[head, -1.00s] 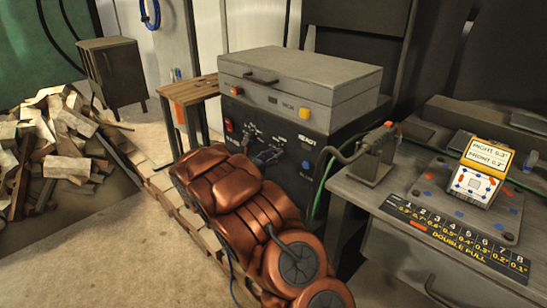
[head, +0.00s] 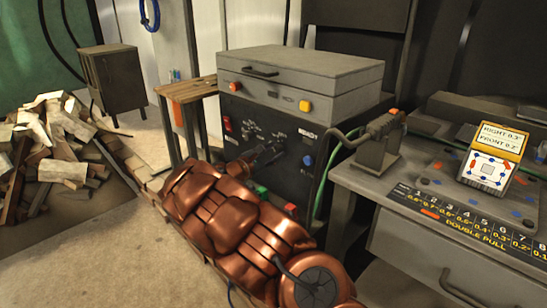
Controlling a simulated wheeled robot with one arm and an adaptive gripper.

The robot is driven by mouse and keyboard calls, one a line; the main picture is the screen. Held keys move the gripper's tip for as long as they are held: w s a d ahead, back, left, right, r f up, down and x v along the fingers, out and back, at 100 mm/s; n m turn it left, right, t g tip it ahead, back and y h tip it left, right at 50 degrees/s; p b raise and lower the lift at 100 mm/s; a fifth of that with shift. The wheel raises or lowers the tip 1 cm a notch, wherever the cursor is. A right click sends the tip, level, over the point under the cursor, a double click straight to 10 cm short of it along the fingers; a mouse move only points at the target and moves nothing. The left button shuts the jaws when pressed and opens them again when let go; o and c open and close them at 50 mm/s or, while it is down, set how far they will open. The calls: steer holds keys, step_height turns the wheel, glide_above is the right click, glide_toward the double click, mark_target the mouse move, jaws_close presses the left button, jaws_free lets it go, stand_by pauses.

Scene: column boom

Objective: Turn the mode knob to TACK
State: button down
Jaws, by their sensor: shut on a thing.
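The black machine (head: 293,189) stands in the middle under a grey lidded case. Its front panel has small white markings around a dial area, too small to read. My dark gripper (head: 262,153) is at this panel and shut on the mode knob. The fingers hide the knob, so I cannot tell where it points. My copper arm reaches up to the panel from below and covers its lower left part. A red switch (head: 228,124) is to the left of the gripper and a blue knob (head: 308,160) is to its right.
A grey bench (head: 350,178) on the right bears a clamp-like tool (head: 380,138) and a yellow-topped sign (head: 492,155). A small wooden table (head: 190,92) stands left of the machine. Split wood (head: 50,150) lies at the far left, with bare floor in front.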

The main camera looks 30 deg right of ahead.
steer(key=shift+f+m, duration=0.1)
steer(key=shift+m, duration=0.2)
steer(key=c, duration=0.8)
jaws_free()
steer(key=shift+o, duration=0.2)
steer(key=v, duration=1.2)
